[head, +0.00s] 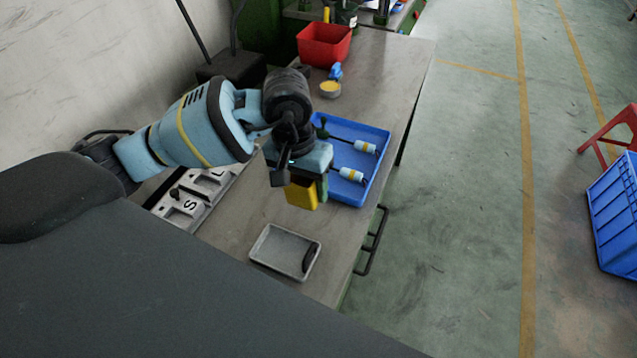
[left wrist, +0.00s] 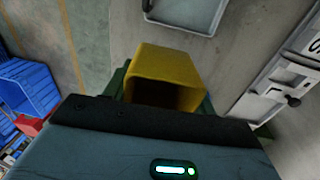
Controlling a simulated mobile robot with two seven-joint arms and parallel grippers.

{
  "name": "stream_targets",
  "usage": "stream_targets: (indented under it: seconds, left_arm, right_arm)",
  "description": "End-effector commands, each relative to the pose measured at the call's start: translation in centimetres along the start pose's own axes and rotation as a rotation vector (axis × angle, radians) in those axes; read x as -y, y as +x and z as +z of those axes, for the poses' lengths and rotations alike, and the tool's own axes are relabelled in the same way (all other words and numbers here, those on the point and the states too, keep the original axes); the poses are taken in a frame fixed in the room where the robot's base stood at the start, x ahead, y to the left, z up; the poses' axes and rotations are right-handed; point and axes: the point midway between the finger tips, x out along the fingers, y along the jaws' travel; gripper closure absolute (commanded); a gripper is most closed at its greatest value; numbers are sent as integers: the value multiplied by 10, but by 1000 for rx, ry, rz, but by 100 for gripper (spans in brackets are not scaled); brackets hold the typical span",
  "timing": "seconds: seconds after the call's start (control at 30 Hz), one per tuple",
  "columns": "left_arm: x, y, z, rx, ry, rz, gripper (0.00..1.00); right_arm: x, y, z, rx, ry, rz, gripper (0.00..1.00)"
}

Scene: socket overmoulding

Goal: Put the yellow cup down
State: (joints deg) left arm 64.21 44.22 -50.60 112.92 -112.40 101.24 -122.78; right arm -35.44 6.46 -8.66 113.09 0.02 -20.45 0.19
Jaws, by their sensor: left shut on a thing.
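The yellow cup (head: 301,194) is held in my left gripper (head: 307,184), above the table between the blue tray and the small grey tray. In the left wrist view the yellow cup (left wrist: 165,76) shows its open mouth toward the camera, between the green fingers (left wrist: 163,92). The gripper is shut on it. Whether the cup touches the table is hard to tell; it looks raised. My right gripper is not in either view.
A blue tray (head: 376,183) holds several white-and-blue parts. A small grey tray (head: 266,257) with a dark piece lies in front. A grey fixture marked with letters (head: 186,207) lies left.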

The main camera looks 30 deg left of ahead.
Motion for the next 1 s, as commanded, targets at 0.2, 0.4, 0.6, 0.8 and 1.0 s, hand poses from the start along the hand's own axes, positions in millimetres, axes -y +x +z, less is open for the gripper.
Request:
stream_targets:
  seconds: [0.2,0.4,0.6,0.8,1.0]
  left_arm:
    - [5,18,-28,22,-22,-92,66]
    - [6,19,-30,21,-23,-103,66]
    - [9,48,-28,26,-24,-102,66]
    - [11,75,-28,22,-24,-100,66]
    - [12,79,-29,20,-24,-101,66]
  right_arm:
    - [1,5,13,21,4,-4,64]
    - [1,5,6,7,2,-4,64]
    - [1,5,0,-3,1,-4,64]
    - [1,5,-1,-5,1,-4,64]
    - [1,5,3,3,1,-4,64]
